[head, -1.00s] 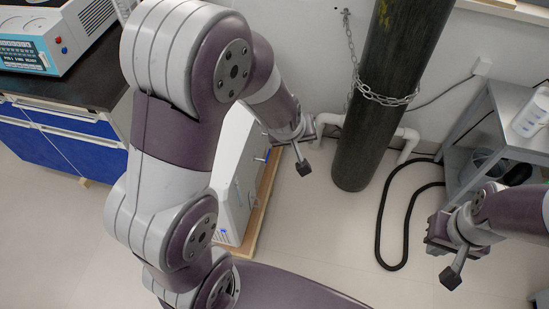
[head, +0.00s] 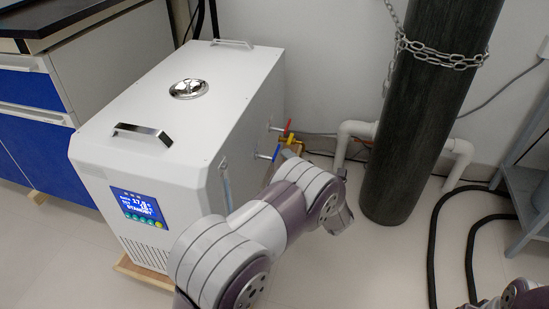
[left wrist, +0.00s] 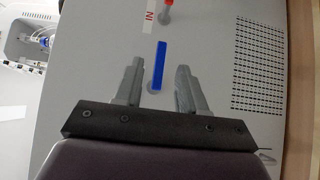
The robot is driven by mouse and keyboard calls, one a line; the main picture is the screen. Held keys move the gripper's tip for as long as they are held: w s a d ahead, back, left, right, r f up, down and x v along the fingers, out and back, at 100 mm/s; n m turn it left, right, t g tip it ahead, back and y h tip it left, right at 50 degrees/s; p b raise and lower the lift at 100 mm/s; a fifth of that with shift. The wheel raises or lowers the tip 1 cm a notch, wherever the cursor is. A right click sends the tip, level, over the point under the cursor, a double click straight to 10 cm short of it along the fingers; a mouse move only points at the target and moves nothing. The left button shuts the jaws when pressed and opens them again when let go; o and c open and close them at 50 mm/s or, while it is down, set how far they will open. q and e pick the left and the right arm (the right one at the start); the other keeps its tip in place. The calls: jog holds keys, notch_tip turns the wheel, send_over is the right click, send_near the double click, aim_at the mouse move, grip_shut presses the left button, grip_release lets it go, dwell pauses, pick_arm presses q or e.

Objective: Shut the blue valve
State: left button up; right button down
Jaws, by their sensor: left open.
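The blue valve (head: 276,153) sticks out of the right side of a white machine (head: 150,158), below and left of a red valve (head: 288,126). In the left wrist view its blue handle (left wrist: 159,52) stands upright in the picture, between the two fingers. My left gripper (left wrist: 160,68) is open around the handle's line, with a gap on both sides and no visible contact. How deep the handle sits between the fingers I cannot tell. In the head view my left arm hides most of this gripper. My right gripper is outside the picture; only part of that arm shows at the lower right.
The red valve (left wrist: 167,8) and an "IN" label lie beyond the blue handle. A vent grille (left wrist: 258,65) is on the right. A dark chained gas cylinder (head: 425,110), white pipes (head: 352,130) and a black hose (head: 435,240) stand right of my left arm.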

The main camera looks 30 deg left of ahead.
pick_arm(q)
jog(key=b+x, duration=0.4)
jog(key=x, duration=0.4)
jog(key=shift+w+a, duration=0.1)
jog(key=shift+w, duration=0.05)
grip_shut()
